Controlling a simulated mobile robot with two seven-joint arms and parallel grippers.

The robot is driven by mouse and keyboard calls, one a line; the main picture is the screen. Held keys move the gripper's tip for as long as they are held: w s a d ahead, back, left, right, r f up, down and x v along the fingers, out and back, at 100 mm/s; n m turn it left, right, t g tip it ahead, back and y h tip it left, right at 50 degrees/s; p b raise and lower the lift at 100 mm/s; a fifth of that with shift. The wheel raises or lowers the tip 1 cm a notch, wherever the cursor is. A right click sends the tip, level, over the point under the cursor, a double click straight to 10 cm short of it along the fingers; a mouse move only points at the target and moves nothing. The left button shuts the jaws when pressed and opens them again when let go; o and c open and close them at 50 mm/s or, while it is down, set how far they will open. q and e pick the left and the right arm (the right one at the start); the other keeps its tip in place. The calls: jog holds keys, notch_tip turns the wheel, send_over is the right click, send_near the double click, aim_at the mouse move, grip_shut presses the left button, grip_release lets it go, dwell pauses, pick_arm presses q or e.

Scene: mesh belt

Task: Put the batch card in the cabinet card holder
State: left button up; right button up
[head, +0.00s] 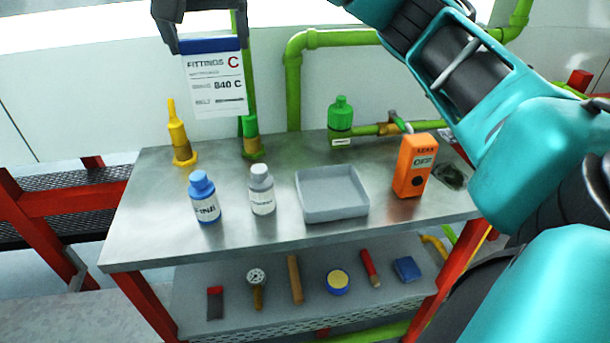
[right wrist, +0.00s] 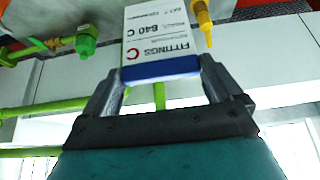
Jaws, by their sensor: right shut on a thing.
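The batch card (head: 215,85) is white with a blue top strip and reads FITTINGS C and 840 C. My right gripper (head: 208,45) is shut on it at the blue strip and holds it upright in the air, at the upper left of the head view, above the bench. In the right wrist view the card (right wrist: 158,38) shows upside down between the fingers of the right gripper (right wrist: 160,68). I cannot make out a cabinet card holder in either view. My left gripper is not in view.
A metal bench (head: 150,220) carries a blue-capped bottle (head: 205,198), a grey-capped bottle (head: 262,190), a grey tray (head: 332,213) and an orange meter (head: 413,165). Green pipes (head: 293,80) and a yellow nozzle (head: 179,135) stand along its back. Several tools lie on the lower shelf (head: 200,275).

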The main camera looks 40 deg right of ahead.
jog(key=shift+w+d, duration=0.1)
jog(key=shift+w, duration=0.1)
jog(key=shift+f, duration=0.35)
notch_tip(320, 180, down, 19)
jog(key=b, duration=0.2)
jog(key=shift+f, duration=0.15)
jog(key=o, duration=1)
